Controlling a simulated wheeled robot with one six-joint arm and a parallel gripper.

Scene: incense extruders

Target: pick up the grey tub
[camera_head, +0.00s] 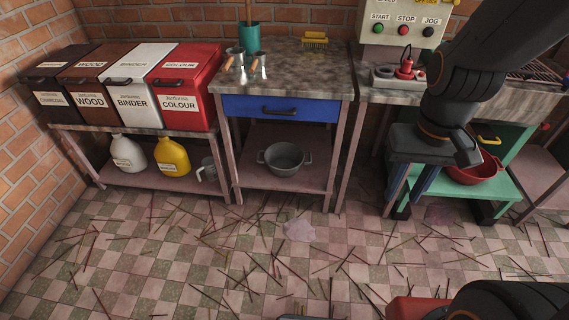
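The grey tub (284,161) is a round, open pot with a small handle on each side. It stands upright on the lower shelf (256,180) of the middle table, below the blue drawer. My gripper (408,190) hangs at the right, pointing down, in front of the green stand. Its two blue fingers are apart with nothing visible between them, so it is open. It is well to the right of the tub and apart from it. The tub's front is unobstructed.
The tabletop (300,65) and blue drawer (280,107) lie above the tub, with table legs at the sides. A red bowl (472,172) sits on the green stand (500,185). Jugs stand on the left shelf. Thin sticks and a pale patch (299,230) cover the tiled floor.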

